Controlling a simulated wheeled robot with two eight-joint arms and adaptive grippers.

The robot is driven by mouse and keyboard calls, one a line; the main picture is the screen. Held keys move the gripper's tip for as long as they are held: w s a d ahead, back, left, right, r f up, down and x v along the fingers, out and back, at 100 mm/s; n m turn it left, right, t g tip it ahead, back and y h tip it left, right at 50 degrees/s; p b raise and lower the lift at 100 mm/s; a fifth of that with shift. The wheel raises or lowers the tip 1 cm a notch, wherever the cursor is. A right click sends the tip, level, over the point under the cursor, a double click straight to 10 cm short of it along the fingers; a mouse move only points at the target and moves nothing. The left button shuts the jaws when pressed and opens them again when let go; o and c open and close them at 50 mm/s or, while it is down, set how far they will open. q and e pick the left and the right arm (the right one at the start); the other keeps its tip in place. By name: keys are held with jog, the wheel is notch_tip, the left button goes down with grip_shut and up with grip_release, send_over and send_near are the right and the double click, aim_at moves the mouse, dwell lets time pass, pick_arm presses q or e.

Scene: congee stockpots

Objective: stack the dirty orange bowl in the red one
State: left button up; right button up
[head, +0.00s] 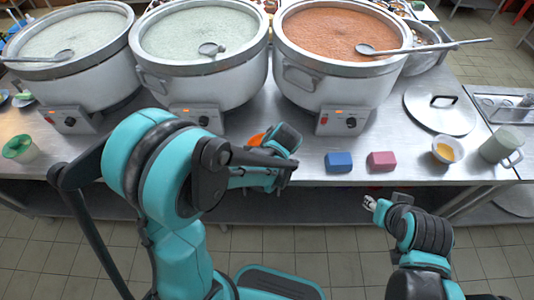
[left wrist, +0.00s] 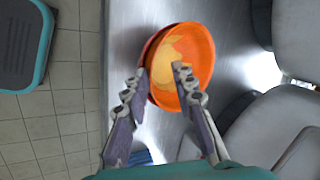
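The orange bowl (left wrist: 197,52), with a yellow smear inside, shows in the left wrist view on the steel counter. A darker red rim, the red bowl (left wrist: 150,51), shows beneath its left edge; the orange bowl appears to sit in or right over it. My left gripper (left wrist: 160,70) has its fingers apart, one over the orange bowl's inside and one outside the left rim. In the head view only a sliver of the orange bowl (head: 256,139) shows behind my left arm, and the red bowl is hidden. My right gripper (head: 370,203) is off the counter's front edge, away from the bowls.
Three large stockpots (head: 205,80) stand behind the bowls. A blue block (head: 339,162) and a pink block (head: 382,161) lie to the right. Farther right are a small white bowl (head: 448,149), a grey mug (head: 503,146) and a lid (head: 440,115). A green cup (head: 20,149) stands far left.

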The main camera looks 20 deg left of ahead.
pick_arm(q)
jog(key=p+v, duration=0.4)
jog(key=v, duration=0.8)
jog(key=s+a+r+n+t+h, duration=0.2)
jog(key=s+a+r+n, duration=0.3)
jog(key=s+n, duration=0.5)
notch_tip(320, 180, up, 2)
jog(key=shift+s+a+r+t+h, duration=0.15)
jog(key=shift+s+t+h, duration=0.2)
jog(key=shift+h, duration=0.45)
notch_tip(320, 180, down, 5)
jog(key=b, duration=0.4)
jog(key=shift+r, duration=0.1)
